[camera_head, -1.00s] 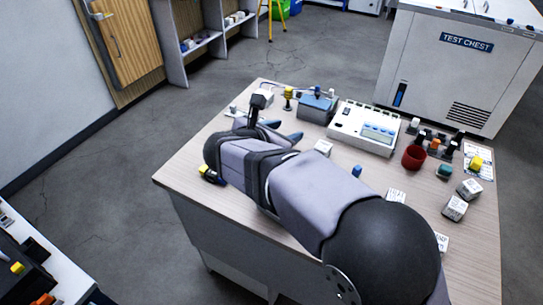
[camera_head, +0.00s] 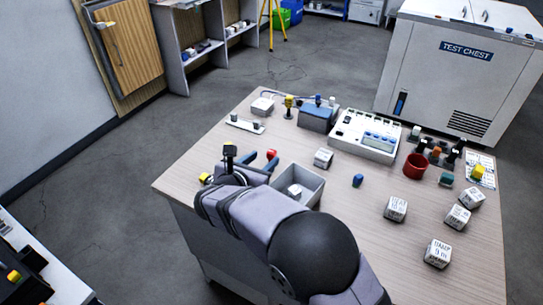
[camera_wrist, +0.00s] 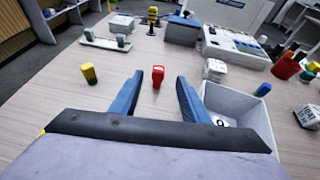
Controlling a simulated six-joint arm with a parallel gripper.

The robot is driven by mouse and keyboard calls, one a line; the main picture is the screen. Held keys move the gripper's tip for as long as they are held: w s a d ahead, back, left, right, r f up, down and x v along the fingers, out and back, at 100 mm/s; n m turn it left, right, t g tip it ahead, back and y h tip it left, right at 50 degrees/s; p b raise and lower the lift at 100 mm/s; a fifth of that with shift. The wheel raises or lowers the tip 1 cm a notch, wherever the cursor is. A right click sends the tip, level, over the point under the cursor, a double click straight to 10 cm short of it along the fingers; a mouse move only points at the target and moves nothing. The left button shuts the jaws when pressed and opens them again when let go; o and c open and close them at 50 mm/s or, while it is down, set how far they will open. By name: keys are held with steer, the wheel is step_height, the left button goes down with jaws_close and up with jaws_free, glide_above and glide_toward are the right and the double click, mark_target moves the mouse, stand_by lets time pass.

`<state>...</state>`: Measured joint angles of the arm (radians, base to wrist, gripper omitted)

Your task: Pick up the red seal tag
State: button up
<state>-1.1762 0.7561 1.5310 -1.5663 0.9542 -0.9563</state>
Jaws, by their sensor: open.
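The red seal tag (camera_wrist: 158,75) stands on the table in the wrist view, just beyond and between my open fingertips. It also shows as a small red piece in the head view (camera_head: 271,154). My gripper (camera_wrist: 160,82) is open and empty, with a blue finger to each side of the tag's line. In the head view my gripper (camera_head: 262,160) is low near the table's left part, beside the grey tray. The fingers do not appear to touch the tag.
A grey open tray (camera_wrist: 240,107) with a white block in it stands close by my right finger. A yellow piece (camera_wrist: 89,73) is to the left. A white rack strip (camera_wrist: 105,43) and a white instrument (camera_head: 365,135) lie farther back. A red cup (camera_head: 415,166) is at right.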

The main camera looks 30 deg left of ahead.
mark_target(271, 153)
steer(key=shift+p+x, duration=0.6)
steer(key=shift+x, duration=2.1)
steer(key=shift+a+f, duration=0.1)
steer(key=shift+a, duration=0.05)
steer(key=shift+s, duration=0.1)
jaws_close()
